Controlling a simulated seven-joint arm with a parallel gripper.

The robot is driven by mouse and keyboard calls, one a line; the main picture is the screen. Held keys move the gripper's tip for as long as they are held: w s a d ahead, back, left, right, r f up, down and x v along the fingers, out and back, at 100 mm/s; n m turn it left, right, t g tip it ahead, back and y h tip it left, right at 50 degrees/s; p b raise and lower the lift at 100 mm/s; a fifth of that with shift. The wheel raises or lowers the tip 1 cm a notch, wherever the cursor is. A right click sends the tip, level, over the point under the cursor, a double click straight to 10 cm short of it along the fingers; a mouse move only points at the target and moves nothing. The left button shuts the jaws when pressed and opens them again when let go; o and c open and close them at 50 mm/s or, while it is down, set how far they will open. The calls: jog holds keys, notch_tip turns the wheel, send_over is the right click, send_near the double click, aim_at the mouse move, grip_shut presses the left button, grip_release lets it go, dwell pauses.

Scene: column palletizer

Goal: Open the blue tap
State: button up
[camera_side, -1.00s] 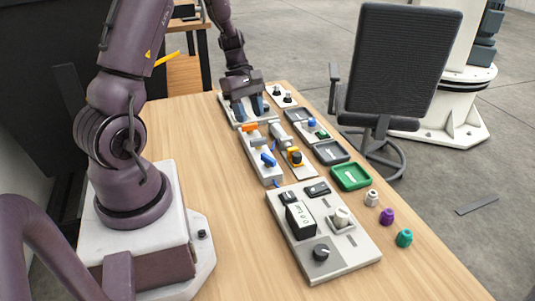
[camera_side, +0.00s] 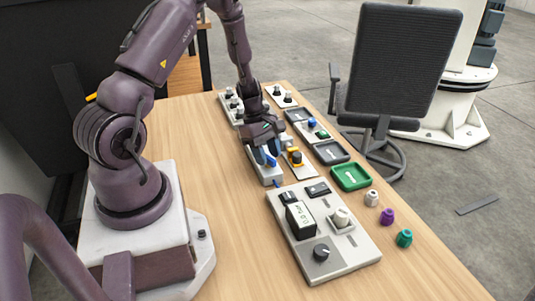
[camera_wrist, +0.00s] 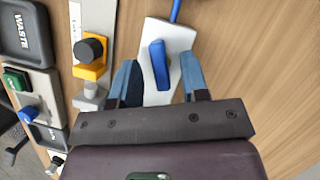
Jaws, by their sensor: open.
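The blue tap (camera_wrist: 159,65) is a blue lever handle on a white base plate (camera_wrist: 181,33), seen in the wrist view at upper centre. My gripper (camera_wrist: 160,79) is open, with one blue finger on each side of the tap's lever, and the lever lies between them, apart from both. In the side view my gripper (camera_side: 266,158) is low over the tap's plate (camera_side: 268,177) and hides most of the tap. I cannot tell there how high the fingertips are above the plate.
A yellow fixture with a black knob (camera_wrist: 90,50) stands close left of the gripper in the wrist view. A grey control panel (camera_side: 335,262) lies nearer the camera. A green tray (camera_side: 351,177) and dark trays are to the right. Bare table lies left of the plates.

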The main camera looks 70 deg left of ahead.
jog(key=shift+d+f, duration=0.1)
jog(key=shift+f, duration=0.15)
grip_shut()
jog(key=m+g, duration=0.1)
jog(key=m, duration=0.4)
jog(key=shift+w+g, duration=0.1)
jog(key=shift+g, duration=0.3)
grip_release()
jog(key=shift+r, duration=0.1)
